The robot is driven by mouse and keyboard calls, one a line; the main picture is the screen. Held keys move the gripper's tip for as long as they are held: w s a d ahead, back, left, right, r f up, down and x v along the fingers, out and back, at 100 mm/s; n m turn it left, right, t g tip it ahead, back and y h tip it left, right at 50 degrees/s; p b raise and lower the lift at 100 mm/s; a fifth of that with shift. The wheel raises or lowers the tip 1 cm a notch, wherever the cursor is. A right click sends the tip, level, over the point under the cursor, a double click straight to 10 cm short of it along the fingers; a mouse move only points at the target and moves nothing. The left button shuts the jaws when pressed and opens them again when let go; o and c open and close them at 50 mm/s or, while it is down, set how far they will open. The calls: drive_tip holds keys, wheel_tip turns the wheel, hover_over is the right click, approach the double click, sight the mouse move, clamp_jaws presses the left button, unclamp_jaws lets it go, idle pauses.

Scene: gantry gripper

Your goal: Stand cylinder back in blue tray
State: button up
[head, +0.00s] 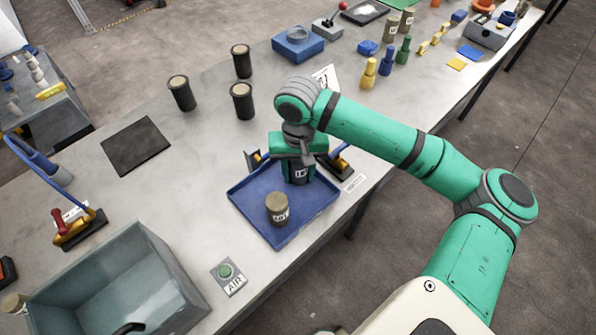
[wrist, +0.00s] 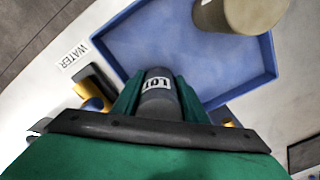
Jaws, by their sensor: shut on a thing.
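My gripper (head: 298,170) is shut on a dark grey cylinder (head: 301,177) with a white label, over the back right part of the blue tray (head: 250,222). In the wrist view the held cylinder (wrist: 157,88) sits between the green fingers, its label reading LOT, with the tray (wrist: 150,45) beyond it. It looks about upright. I cannot tell whether its base touches the tray floor; its lower end is partly hidden. A tan-topped labelled cylinder (head: 278,209) stands in the tray's front part, apart from the held one.
Blue-and-yellow fittings stand close behind the tray (head: 255,158) and to its right (head: 340,160). Several dark cups (head: 242,101) stand further back. A green AIR button (head: 226,271) and a grey bin (head: 150,285) lie front left. The tray's left part is bare.

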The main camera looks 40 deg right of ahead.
drive_tip(key=shift+f, duration=0.1)
drive_tip(key=o, duration=1.4)
drive_tip(key=shift+a, duration=0.1)
wheel_tip(320, 180, up, 12)
drive_tip(key=shift+r, duration=0.15)
